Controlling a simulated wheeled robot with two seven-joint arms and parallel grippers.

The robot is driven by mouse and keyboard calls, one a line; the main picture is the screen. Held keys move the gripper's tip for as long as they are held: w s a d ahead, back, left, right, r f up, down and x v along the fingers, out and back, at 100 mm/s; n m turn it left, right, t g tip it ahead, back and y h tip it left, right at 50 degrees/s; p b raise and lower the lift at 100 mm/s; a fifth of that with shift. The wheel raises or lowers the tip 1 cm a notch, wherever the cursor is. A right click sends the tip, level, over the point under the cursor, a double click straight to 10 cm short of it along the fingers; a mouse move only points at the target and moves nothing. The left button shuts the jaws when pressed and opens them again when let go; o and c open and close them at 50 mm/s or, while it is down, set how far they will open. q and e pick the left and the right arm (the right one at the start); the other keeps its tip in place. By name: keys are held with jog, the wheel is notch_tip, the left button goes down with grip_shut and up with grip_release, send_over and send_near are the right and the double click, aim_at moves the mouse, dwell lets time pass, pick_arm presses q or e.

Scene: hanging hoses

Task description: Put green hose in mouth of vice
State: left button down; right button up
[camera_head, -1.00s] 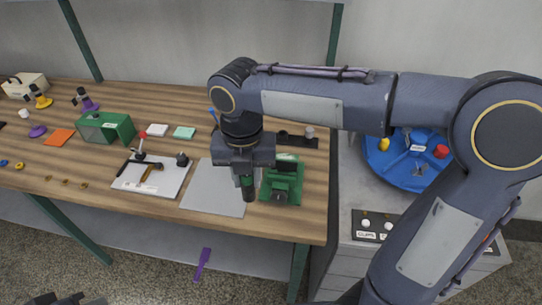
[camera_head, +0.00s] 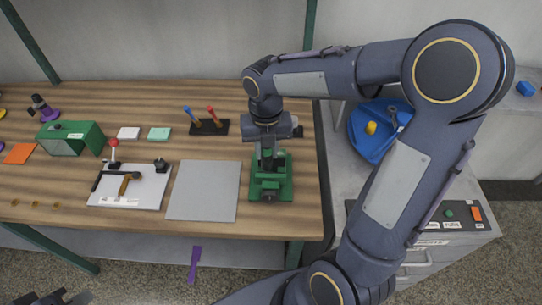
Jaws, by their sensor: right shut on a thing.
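The green vice (camera_head: 270,188) stands on the wooden bench, right of the grey mat. My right gripper (camera_head: 267,158) points down directly over the back part of the vice and is shut on the green hose (camera_head: 267,154). Little of the hose shows between the fingers. It appears to be at or just above the vice's jaws; I cannot tell whether it sits between them. The mouth of the vice is mostly hidden by the gripper. My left gripper (camera_head: 62,298) shows only in part at the bottom left corner, away from the bench, and its opening is unclear.
The grey mat (camera_head: 203,190) lies empty left of the vice. A white board (camera_head: 131,186) with a clamp, a green box (camera_head: 71,138) and a holder with screwdrivers (camera_head: 208,127) are further left. A blue round tray (camera_head: 367,140) is on the right.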

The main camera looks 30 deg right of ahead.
aim_at(271, 158)
jog(key=shift+w+d+f, duration=0.1)
jog(key=shift+d+f, duration=0.4)
jog(key=shift+f, duration=0.05)
jog(key=shift+w+d+f, duration=0.1)
jog(key=shift+d+f, duration=0.05)
jog(key=shift+f, duration=0.8)
jog(key=shift+d+f, duration=0.1)
jog(key=shift+f, duration=0.8)
jog(key=shift+f, duration=0.2)
jog(key=o, duration=1)
jog(key=shift+r, duration=0.1)
